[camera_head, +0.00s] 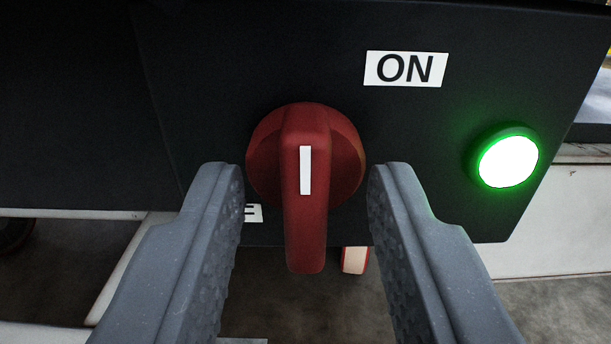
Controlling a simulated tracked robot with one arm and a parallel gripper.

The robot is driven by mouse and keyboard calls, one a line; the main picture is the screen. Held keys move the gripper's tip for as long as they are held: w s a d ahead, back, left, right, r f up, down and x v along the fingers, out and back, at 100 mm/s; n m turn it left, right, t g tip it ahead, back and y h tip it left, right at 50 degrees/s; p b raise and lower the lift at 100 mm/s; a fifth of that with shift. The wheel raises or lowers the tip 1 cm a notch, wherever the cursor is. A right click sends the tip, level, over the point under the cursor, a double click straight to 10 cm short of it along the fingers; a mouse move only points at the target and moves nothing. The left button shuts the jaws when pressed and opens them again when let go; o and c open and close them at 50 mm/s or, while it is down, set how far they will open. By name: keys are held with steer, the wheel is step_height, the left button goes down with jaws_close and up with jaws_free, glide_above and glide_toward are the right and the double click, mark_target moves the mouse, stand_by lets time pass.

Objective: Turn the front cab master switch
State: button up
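The master switch (305,225) is a red rotary knob with a white line mark, on a dark panel. Its handle stands upright in the picture, with the white line vertical. My gripper (306,185) is open, with one grey finger on each side of the knob and a gap on both sides of the handle. An "ON" label (405,69) sits above and to the right of the knob. A second label (254,213) at lower left is mostly hidden behind my left finger. A round lamp (508,160) at the right glows green-white.
The dark panel (220,60) fills the upper picture and ends just below the knob. A pale red-edged object (355,260) shows behind the panel's lower edge. Grey floor (300,310) lies below, and a pale ledge (555,230) stands at the right.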

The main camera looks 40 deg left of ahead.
jaws_close()
steer(key=shift+r+n+p, duration=0.1)
steer(key=shift+n+p, duration=0.2)
steer(key=shift+n, duration=0.1)
steer(key=shift+r+n+p, duration=0.1)
steer(key=shift+n+p, duration=0.5)
steer(key=shift+n, duration=0.4)
steer(key=n+p, duration=0.1)
steer(key=n, duration=0.1)
steer(key=shift+n, duration=0.4)
steer(key=n, duration=0.6)
steer(key=shift+s+a+f, duration=0.1)
steer(key=shift+s+f, duration=0.1)
steer(key=shift+f, duration=0.15)
steer(key=n, duration=0.3)
steer(key=n+b, duration=0.1)
steer(key=n, duration=0.2)
steer(key=shift+a+f, duration=0.1)
steer(key=shift+f, duration=0.1)
steer(key=shift+s+n, duration=0.1)
steer(key=shift+n, duration=0.2)
